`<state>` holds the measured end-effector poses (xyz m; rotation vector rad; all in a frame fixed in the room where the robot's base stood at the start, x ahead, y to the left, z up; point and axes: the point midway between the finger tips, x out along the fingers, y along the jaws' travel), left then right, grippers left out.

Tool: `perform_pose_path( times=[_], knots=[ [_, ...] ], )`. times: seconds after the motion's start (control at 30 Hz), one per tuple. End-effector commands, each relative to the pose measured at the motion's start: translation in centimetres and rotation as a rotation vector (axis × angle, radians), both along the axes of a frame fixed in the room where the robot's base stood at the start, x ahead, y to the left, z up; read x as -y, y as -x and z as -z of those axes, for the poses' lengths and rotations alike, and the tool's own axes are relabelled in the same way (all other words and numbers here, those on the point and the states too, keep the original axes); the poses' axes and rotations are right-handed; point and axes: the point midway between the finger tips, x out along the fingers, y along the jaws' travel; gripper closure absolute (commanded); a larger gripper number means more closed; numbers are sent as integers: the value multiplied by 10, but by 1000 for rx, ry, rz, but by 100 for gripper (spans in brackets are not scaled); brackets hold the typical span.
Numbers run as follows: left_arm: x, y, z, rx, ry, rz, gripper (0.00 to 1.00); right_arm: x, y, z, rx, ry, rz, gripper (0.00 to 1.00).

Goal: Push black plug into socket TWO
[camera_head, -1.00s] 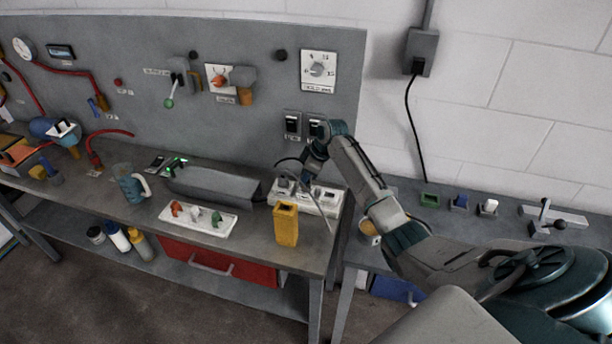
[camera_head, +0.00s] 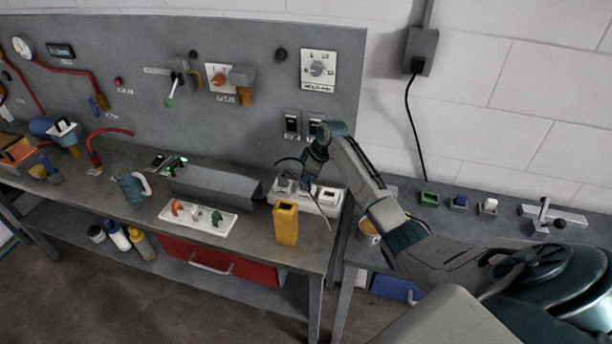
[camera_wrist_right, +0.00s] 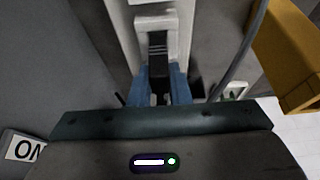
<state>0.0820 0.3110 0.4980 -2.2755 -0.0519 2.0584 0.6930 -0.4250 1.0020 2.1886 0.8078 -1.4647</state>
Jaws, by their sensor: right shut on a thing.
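The white socket strip (camera_head: 327,205) lies on the bench near its right end. My right gripper (camera_head: 307,187) is over the strip, pointing down. In the right wrist view, its blue fingers (camera_wrist_right: 160,88) are shut on the black plug (camera_wrist_right: 158,58). The plug lies against a raised white socket (camera_wrist_right: 155,20) on the strip. How deep the plug sits, and the socket's number, I cannot tell. A cord (camera_wrist_right: 240,50) runs beside the strip. My left gripper is not in view.
A yellow open-topped box (camera_head: 286,225) stands just in front of the strip. A grey housing (camera_head: 214,184) is to its left, and a white tray (camera_head: 198,217) with coloured pieces lies in front of that. The upright panel (camera_head: 240,120) stands behind.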

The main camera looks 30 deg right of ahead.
Motion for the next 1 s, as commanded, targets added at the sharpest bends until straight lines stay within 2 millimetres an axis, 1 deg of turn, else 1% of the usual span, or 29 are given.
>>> perform_pose_path(
  times=[0.9,0.93,0.97,1.0],
  knots=[
    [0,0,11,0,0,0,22,0,0,23,0,0,0,100],
    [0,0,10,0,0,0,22,0,0,22,0,0,0,77],
    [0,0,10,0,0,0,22,0,0,22,0,0,0,72],
    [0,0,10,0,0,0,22,0,0,22,0,0,0,64]
  ],
)
